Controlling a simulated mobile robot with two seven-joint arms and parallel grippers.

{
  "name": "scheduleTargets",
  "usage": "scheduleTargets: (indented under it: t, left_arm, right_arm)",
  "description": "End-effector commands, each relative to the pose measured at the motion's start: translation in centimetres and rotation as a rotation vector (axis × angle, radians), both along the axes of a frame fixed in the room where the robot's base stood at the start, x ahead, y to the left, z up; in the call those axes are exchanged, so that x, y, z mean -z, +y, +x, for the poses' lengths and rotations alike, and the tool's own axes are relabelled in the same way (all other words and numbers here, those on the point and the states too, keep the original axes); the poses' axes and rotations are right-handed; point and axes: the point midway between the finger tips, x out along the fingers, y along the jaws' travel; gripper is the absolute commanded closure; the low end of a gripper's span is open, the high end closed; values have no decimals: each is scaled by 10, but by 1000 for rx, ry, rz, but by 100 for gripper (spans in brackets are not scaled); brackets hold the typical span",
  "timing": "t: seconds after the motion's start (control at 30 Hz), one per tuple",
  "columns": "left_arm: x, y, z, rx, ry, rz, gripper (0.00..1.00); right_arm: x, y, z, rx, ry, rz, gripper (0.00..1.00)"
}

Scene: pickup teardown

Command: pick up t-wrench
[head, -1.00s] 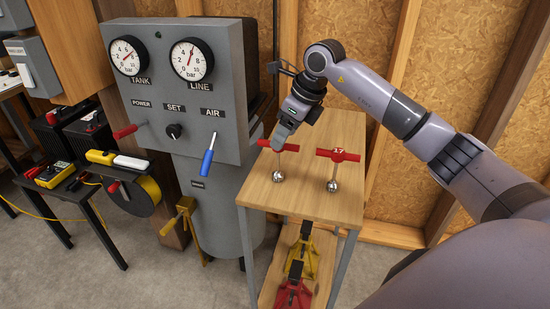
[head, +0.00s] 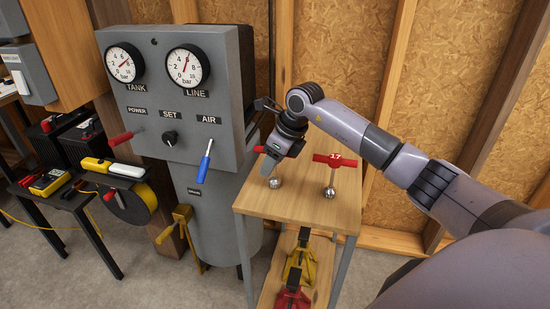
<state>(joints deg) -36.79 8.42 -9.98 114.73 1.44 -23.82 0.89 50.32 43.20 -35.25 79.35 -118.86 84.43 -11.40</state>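Two T-wrenches with red handles and round silver sockets stand upright on a small wooden table. The right T-wrench (head: 335,160) is marked 17 and stands clear of my arm. The left T-wrench (head: 274,182) is partly hidden behind my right gripper (head: 267,166); its socket and a red end of its handle show. The gripper points down at this wrench's handle from above. Its fingers overlap the handle in the picture, and I cannot tell whether they are open, shut or touching it. My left gripper is not in view.
The wooden table top (head: 300,212) has free room in front of the wrenches. A grey control panel (head: 180,110) with gauges and levers stands close on the left. A yellow jack stand (head: 300,262) and a red one (head: 292,298) are on the shelf below.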

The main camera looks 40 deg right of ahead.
Motion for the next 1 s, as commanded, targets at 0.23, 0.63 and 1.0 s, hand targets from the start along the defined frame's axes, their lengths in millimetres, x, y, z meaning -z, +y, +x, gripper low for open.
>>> scheduleTargets:
  t: [0.23,0.63,1.0]
  left_arm:
    - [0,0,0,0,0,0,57]
    - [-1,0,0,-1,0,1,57]
    - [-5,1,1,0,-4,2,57]
  right_arm:
    - [-1,0,0,0,-2,1,100]
    - [-18,0,1,0,-5,2,100]
    - [-113,0,1,1,-10,1,100]
